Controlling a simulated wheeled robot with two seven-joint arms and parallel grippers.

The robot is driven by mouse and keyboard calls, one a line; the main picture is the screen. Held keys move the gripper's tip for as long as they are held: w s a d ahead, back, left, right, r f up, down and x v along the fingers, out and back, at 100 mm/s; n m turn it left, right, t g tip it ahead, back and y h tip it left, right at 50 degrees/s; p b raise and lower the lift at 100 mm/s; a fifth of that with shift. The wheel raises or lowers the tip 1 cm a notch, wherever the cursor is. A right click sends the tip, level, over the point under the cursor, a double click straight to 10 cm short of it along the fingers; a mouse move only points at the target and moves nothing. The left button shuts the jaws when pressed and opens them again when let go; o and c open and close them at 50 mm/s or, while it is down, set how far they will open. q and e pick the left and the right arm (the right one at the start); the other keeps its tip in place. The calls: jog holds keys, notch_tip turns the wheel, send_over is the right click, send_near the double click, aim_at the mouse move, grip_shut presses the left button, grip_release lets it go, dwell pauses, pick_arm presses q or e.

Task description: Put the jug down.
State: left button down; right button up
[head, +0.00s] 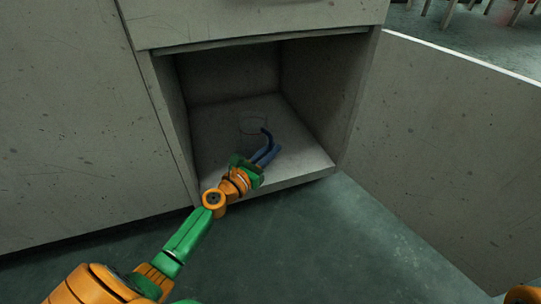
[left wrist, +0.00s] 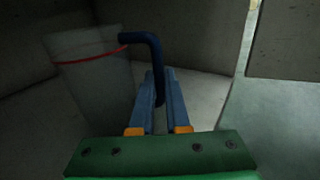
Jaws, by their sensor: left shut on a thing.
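The jug (head: 253,124) is a clear, faint vessel inside the open cabinet. In the left wrist view the jug (left wrist: 95,75) has a red band near its rim and looks about upright. Its dark blue handle (left wrist: 156,55) bends down between my fingers; the handle (head: 268,136) also shows in the head view. My left gripper (head: 268,152) reaches into the cabinet from the front. It is shut on the handle, with blue fingers (left wrist: 160,85) on either side of it. I cannot tell whether the jug's base touches the cabinet floor. My right gripper is out of view.
The cabinet floor (head: 215,170) is bare around the jug, between two side walls and a back wall. A drawer front (head: 250,22) hangs above the opening. An open door panel (head: 450,140) stands at the right. The green room floor (head: 330,240) is clear in front.

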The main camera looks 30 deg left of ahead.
pick_arm(q)
jog(key=c, duration=1.3)
grip_release()
jog(key=shift+f, duration=0.15)
jog(key=shift+c, duration=0.2)
jog(key=o, duration=0.4)
jog(key=shift+o, duration=0.2)
jog(key=shift+r, duration=0.2)
jog(key=shift+s, duration=0.25)
jog(key=s, duration=0.6)
jog(key=shift+a+f, duration=0.1)
jog(key=shift+a, duration=0.2)
jog(key=shift+s+a, duration=0.1)
jog(key=shift+s, duration=0.35)
